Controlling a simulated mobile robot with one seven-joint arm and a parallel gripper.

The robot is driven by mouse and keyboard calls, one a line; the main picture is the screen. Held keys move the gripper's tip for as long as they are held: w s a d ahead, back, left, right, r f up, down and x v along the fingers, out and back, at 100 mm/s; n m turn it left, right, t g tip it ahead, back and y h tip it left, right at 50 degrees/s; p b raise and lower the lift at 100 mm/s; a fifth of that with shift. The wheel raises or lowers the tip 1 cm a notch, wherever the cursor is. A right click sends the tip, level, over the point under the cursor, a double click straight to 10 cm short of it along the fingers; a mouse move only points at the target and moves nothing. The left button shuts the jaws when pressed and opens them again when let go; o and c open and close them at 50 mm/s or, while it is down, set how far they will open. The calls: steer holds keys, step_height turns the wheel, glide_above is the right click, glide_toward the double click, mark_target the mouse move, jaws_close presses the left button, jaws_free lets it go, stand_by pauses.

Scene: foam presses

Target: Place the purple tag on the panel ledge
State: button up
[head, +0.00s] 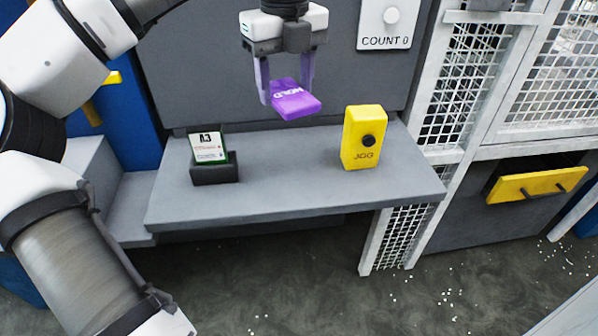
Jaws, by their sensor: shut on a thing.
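The purple tag (296,103) has white lettering that seems to read "HOLD". My gripper (288,90) is shut on it and holds it in the air, slightly tilted, above the back part of the grey panel ledge (270,190). A gap shows between the tag and the ledge surface. The tag hangs between the two items that stand on the ledge.
A small dark holder (214,173) with a card marked "A.3" (208,147) stands on the ledge's left. A yellow "JOG" box (361,140) with a black knob stands on its right. The ledge's middle and front are clear. A "COUNT 0" plate (386,22) is on the panel behind.

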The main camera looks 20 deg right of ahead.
mark_target(289, 80)
steer(key=w+m+b, duration=0.1)
steer(key=w+d+m+b, duration=0.1)
steer(key=shift+w+d+m, duration=0.15)
steer(key=shift+d+m, duration=0.1)
steer(key=shift+m, duration=0.05)
steer(key=shift+w+d+r+m+b, duration=0.1)
steer(key=shift+w+r+m+b, duration=0.3)
steer(key=shift+r+m+b, duration=0.25)
steer(key=shift+f+m, duration=0.25)
step_height(289, 80, down, 19)
steer(key=shift+f, duration=0.1)
steer(key=shift+f+b, duration=0.1)
steer(key=shift+b, duration=0.2)
steer(key=shift+f, duration=0.15)
steer(key=o, duration=1)
steer(key=shift+c, duration=0.2)
